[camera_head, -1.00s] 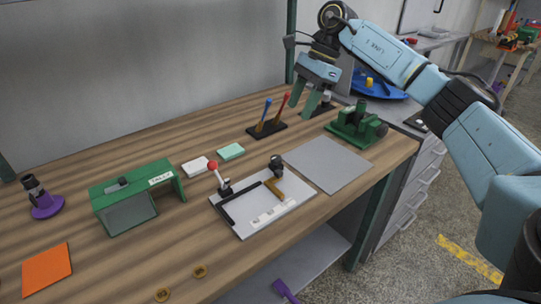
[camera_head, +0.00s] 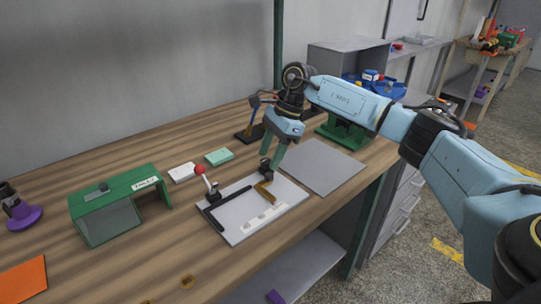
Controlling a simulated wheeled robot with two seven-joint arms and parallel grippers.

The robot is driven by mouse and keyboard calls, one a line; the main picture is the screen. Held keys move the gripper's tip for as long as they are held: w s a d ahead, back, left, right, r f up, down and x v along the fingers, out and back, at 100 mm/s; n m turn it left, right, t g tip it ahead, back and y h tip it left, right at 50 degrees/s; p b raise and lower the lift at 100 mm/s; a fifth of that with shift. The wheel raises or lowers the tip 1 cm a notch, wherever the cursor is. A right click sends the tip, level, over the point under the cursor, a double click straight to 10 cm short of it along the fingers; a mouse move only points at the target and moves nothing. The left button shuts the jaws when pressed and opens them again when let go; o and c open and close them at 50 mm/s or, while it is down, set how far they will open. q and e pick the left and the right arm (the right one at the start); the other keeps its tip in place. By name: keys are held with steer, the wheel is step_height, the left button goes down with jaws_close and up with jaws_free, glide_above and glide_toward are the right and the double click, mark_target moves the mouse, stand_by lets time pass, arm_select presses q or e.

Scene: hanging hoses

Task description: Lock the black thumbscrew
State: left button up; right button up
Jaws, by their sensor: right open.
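The black thumbscrew (camera_head: 265,168) stands at the back edge of a light grey fixture plate (camera_head: 240,230) on the wooden bench. My right gripper (camera_head: 271,158) is open and points down just over the thumbscrew. Its green fingers hide part of the thumbscrew, and I cannot tell whether they touch it. On the same plate are a red-knobbed lever (camera_head: 205,182), a long black bar, an ochre angled bracket (camera_head: 264,191) and a white strip (camera_head: 264,217). My left gripper is not in view.
A green box-like stand (camera_head: 117,194) is on the left. White and mint blocks (camera_head: 219,156) lie behind the plate. A grey mat (camera_head: 322,168) lies to its right, with a green vise-like object (camera_head: 343,132) behind. The bench front edge is near.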

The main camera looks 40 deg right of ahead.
steer(key=shift+f, duration=0.15)
steer(key=shift+c, duration=0.3)
steer(key=c, duration=0.9)
steer(key=shift+c, duration=0.2)
